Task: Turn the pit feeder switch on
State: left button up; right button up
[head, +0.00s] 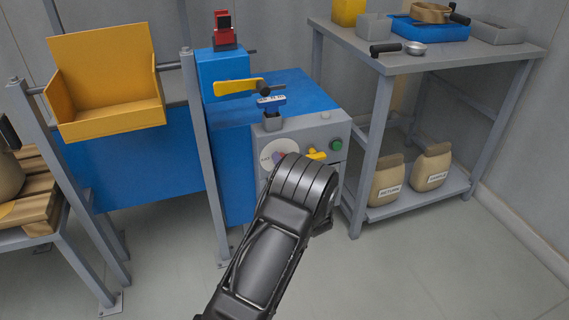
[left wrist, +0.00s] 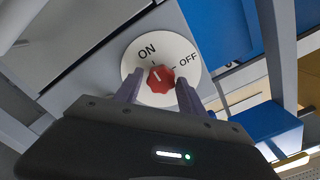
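The pit feeder switch shows in the left wrist view as a red knob (left wrist: 160,79) on a round white dial (left wrist: 187,49) marked ON and OFF. A pale line on the knob seems to point toward the ON side. My left gripper (left wrist: 159,84) is open, its fingers to either side of the knob with small gaps showing; contact is not visible. In the head view the dial (head: 268,154) sits on the grey front panel of the blue machine, partly covered by my left arm, which hides the fingers. My right gripper is not in view.
The grey panel (head: 300,138) also carries a yellow handle (head: 317,155) and a green button (head: 337,144) beside my arm. A yellow lever (head: 238,87) is above. A grey table (head: 440,60) with trays stands right, sacks (head: 388,180) beneath. A yellow hopper (head: 105,75) is left.

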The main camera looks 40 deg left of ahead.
pick_arm(q)
jog(key=shift+o, duration=1)
jog(key=p+v, duration=0.2)
jog(key=v, duration=0.5)
jog(key=shift+s+d, duration=0.2)
jog(key=shift+d, duration=0.15)
